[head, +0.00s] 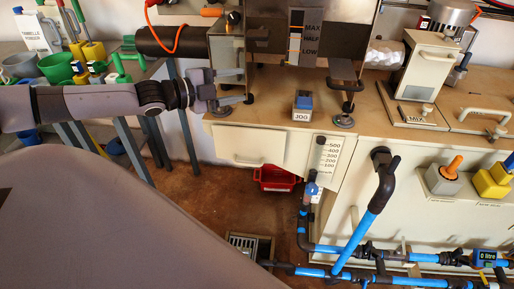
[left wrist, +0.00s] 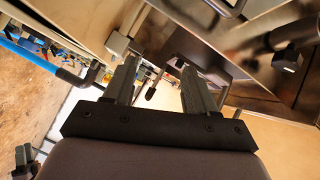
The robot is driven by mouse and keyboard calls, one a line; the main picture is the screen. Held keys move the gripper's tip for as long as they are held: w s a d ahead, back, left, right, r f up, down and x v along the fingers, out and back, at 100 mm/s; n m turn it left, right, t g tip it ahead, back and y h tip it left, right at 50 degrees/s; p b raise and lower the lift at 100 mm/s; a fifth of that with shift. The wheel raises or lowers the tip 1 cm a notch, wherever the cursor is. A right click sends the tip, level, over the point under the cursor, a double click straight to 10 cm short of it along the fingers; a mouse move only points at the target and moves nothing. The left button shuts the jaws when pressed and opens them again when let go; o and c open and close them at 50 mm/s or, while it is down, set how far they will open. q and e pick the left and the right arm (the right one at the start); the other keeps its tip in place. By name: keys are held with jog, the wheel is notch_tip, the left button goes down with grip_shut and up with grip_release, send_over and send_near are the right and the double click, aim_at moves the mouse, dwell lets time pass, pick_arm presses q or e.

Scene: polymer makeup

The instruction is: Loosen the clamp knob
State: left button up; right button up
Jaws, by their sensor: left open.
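My left gripper (head: 243,86) reaches in from the left, beside the left end of the machine bench. Its two fingers are apart with nothing held between them. In the left wrist view the open fingers (left wrist: 158,78) point ahead, and a small dark knob-like part (left wrist: 150,93) shows in the gap between them. I cannot tell for sure whether this is the clamp knob. In the head view a dark clamp-like stand with a round foot (head: 344,121) is on the bench, right of the gripper and apart from it. My right gripper is not in view.
A level gauge marked MAX, HALF and LOW (head: 295,38) stands behind the bench edge. Blue pipes (head: 355,240) run below at the right. A red crate (head: 275,178) is on the floor. Green and yellow containers (head: 95,60) stand at the left.

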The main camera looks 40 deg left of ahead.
pick_arm(q)
jog(key=s+d+f+n+g+p, duration=0.1)
jog(key=s+d+f+n+p, duration=0.2)
jog(key=d+f, duration=0.8)
jog(key=shift+s+f+n+g+p, duration=0.2)
jog(key=shift+s+n+g+p, duration=0.15)
jog(key=shift+s+n, duration=0.8)
jog(key=shift+d, duration=0.1)
